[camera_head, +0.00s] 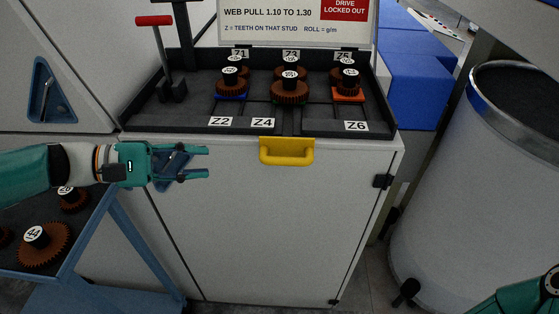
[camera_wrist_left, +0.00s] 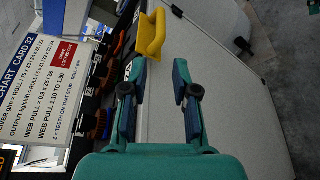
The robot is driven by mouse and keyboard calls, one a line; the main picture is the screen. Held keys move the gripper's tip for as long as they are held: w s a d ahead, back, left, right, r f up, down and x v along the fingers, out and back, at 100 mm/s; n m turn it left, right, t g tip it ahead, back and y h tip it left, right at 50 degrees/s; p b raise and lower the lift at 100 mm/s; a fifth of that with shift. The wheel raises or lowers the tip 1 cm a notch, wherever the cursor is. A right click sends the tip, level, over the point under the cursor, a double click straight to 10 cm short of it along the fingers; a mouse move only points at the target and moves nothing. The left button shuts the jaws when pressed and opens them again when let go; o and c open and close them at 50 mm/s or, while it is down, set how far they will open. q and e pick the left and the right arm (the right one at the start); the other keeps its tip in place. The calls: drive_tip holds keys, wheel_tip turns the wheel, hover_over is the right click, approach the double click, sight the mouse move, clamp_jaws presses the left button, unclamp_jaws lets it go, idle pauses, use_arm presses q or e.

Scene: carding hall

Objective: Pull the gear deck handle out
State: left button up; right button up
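The yellow gear deck handle (camera_head: 287,152) is fixed at the front edge of the dark gear deck (camera_head: 190,118), above the white cabinet front. The deck sits over the cabinet, with several brown gears on studs. My left gripper (camera_head: 208,162) is open and empty, left of the handle and apart from it, its fingers pointing right. In the left wrist view the handle (camera_wrist_left: 150,34) lies beyond the fingertips, nearer the left finger, and my open gripper (camera_wrist_left: 160,72) has nothing between its fingers.
A blue cart (camera_head: 117,232) with brown gears stands at the lower left. A red-topped lever (camera_head: 154,21) rises at the deck's left. A large grey drum (camera_head: 470,190) stands at the right. The cabinet front (camera_head: 262,230) below the handle is clear.

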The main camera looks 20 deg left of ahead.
sight(269, 162)
use_arm(q)
drive_tip(key=p+x, duration=0.1)
drive_tip(key=x, duration=0.7)
drive_tip(key=p+x, duration=0.1)
drive_tip(key=x, duration=0.7)
drive_tip(key=shift+f+p, duration=0.25)
drive_tip(key=shift+p, duration=0.15)
clamp_jaws()
